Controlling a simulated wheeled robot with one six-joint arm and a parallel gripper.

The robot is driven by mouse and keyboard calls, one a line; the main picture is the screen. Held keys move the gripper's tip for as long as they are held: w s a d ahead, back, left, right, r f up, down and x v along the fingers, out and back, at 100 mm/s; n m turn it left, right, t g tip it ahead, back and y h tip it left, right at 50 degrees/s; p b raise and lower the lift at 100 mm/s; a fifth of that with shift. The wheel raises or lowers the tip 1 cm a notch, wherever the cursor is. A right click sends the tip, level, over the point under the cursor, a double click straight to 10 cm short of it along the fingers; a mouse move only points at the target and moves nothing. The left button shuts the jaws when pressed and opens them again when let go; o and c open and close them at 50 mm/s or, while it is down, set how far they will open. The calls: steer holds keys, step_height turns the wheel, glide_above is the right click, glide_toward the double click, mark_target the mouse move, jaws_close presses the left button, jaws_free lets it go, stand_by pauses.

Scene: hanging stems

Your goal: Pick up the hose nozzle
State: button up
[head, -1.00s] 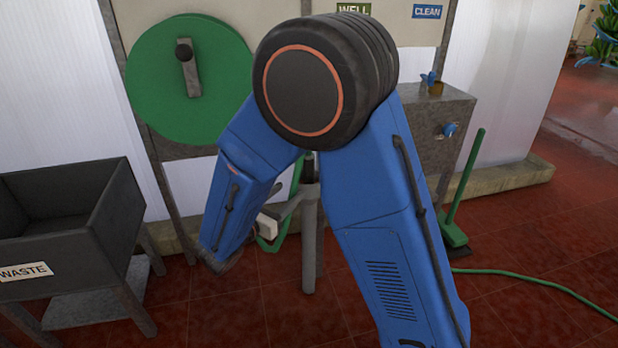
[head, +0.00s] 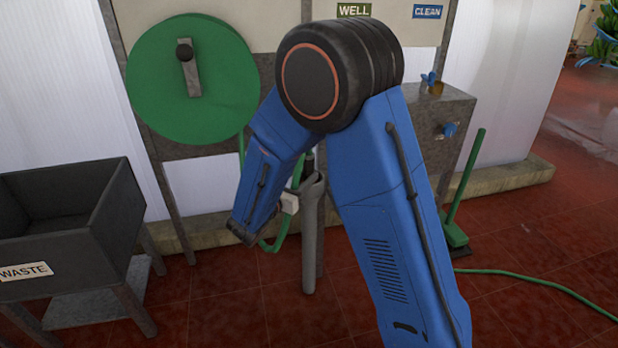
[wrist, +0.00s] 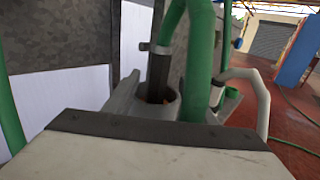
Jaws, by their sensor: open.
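The hose nozzle (head: 308,162) is a dark, slim piece standing upright in the top of a grey post-like holder (head: 312,250). In the wrist view the dark nozzle (wrist: 158,72) stands in the holder's round mouth, its lower end hidden inside. A green hose (wrist: 200,60) runs down close to its right and covers part of the view. My gripper (head: 303,187) is at the holder's top, partly hidden behind my arm. In the wrist view its grey fingers (wrist: 185,85) are apart, one on each side of the nozzle and hose. I cannot tell whether they touch.
A green hose reel (head: 220,85) hangs on the panel behind. A dark waste sink (head: 95,215) stands at left. A metal box with blue taps (head: 430,130) and a green-handled broom (head: 465,185) are at right. A green hose (head: 540,283) lies on the red floor.

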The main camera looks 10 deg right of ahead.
mark_target(306, 170)
steer(key=shift+x, duration=2.95)
steer(key=shift+w+a+f, duration=0.15)
steer(key=shift+c, duration=0.3)
steer(key=c, duration=1.1)
